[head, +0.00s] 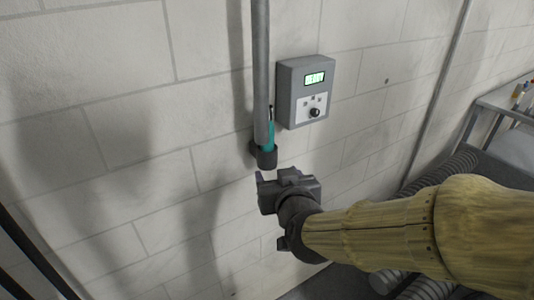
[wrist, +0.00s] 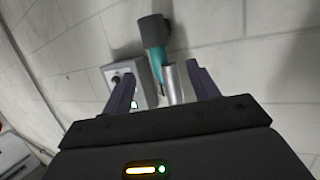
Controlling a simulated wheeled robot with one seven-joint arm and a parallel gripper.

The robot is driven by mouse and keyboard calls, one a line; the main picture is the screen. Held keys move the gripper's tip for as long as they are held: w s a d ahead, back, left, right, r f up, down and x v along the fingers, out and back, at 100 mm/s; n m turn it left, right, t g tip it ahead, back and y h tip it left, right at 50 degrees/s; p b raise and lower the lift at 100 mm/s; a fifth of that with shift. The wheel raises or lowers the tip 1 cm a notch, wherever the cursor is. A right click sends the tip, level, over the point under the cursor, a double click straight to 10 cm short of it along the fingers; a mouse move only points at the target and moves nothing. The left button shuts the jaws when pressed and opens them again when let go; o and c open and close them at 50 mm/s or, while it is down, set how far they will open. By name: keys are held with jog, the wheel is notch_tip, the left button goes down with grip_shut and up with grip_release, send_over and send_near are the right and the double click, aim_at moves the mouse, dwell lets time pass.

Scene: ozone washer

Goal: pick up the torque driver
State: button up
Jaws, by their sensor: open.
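The torque driver (head: 270,137) is teal with a thin dark tip pointing up. It stands upright in a dark cup-like holder (head: 266,158) at the lower end of a grey vertical pipe on the wall; its lower part is hidden there. My gripper (head: 272,179) is open and empty, just below and in front of the holder in the head view. In the wrist view the teal driver (wrist: 160,58) shows beyond and between the open fingers (wrist: 155,76), apart from them, with the dark holder above it in that picture.
A grey control box (head: 305,92) with a green display and a knob is on the wall right of the pipe (head: 261,65). Ribbed hoses (head: 440,175) and a metal rack (head: 500,100) stand at the right.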

jog(key=t+b, duration=0.1)
jog(key=b, duration=0.1)
jog(key=s+m+t+h+b, duration=0.1)
jog(key=t+b, duration=0.1)
jog(key=b, duration=0.1)
jog(key=shift+a+f, duration=0.15)
jog(key=shift+a, duration=0.25)
jog(key=shift+w, duration=0.1)
